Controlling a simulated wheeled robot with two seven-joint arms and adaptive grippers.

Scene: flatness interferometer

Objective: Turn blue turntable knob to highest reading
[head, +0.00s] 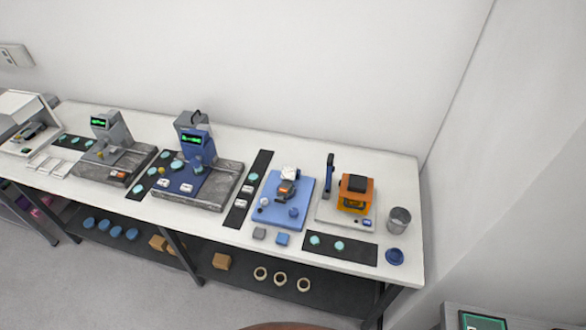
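Two blue stations stand on the long white bench. One is a blue instrument with a lit green display (191,140) on a grey stone slab (228,190); its digits are too small to read. The other is a flat blue base plate (272,222) with a small blue round part (294,212), a white ball-like part and an orange and grey piece on it. I cannot tell for sure which round part is the turntable knob. Neither of my grippers is in view, and nothing touches either station.
A grey instrument with a green display (98,122) stands further left. An orange device (355,194), a metal cup (399,219) and a blue round dish (394,256) are at the right end. Black mats hold teal discs. The lower shelf (200,262) holds rings and blocks.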

